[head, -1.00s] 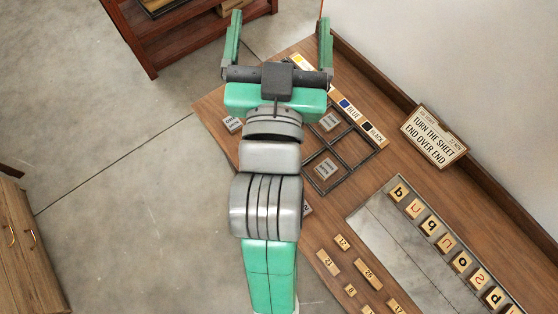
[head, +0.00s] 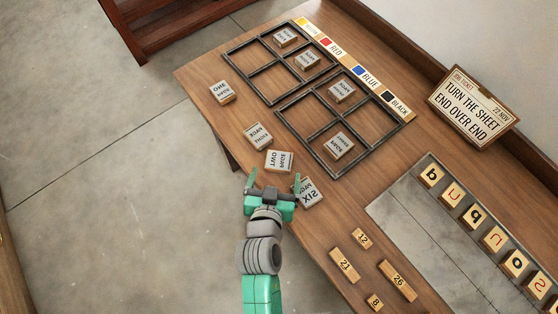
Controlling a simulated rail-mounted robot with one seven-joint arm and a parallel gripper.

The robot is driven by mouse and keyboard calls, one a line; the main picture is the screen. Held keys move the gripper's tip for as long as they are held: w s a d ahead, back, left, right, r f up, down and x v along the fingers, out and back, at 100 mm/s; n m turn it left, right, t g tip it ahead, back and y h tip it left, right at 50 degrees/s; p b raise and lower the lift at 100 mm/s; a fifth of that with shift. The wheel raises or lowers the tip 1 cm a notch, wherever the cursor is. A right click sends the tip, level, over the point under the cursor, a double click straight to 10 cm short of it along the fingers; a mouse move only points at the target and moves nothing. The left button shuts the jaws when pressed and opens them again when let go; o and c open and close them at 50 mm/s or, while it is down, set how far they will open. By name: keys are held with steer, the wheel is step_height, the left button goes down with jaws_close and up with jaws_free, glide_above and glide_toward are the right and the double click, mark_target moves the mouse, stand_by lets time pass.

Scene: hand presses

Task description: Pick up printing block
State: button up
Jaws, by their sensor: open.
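Several pale printing blocks with mirrored dark lettering are on the wooden table. My gripper (head: 274,185) is open and empty at the table's near edge. Its left finger is below the block marked two (head: 278,161), and its right finger overlaps the left side of the block marked six (head: 308,193); I cannot tell whether they touch. The block marked three (head: 258,135) and the block marked one (head: 222,91) lie farther up along the same edge. Other blocks sit inside the dark frames, one (head: 339,146) in the lower compartment of the nearer frame.
Two dark four-compartment frames (head: 282,112) lie beside a colour label strip (head: 368,78). A ticket sign (head: 474,106) stands at the back. Small numbered wood pieces (head: 344,265) and a grey slab with letter tiles (head: 420,225) occupy the right. Bare floor (head: 120,200) is left of the table.

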mark_target(278, 163)
steer(key=b+x, duration=0.1)
steer(key=x, duration=0.4)
steer(key=shift+w+f+b, duration=0.1)
steer(key=shift+f+b, duration=0.1)
steer(key=shift+b, duration=0.15)
steer(key=shift+c, duration=0.4)
steer(key=c, duration=1.1)
steer(key=shift+r, duration=0.1)
step_height(278, 163, up, 4)
steer(key=shift+f+p, duration=0.1)
steer(key=shift+p, duration=0.95)
steer(key=s, duration=0.5)
steer(key=s+p, duration=0.1)
steer(key=s, duration=0.4)
steer(key=s+r+p, duration=0.1)
steer(key=s, duration=0.5)
steer(key=shift+s, duration=0.1)
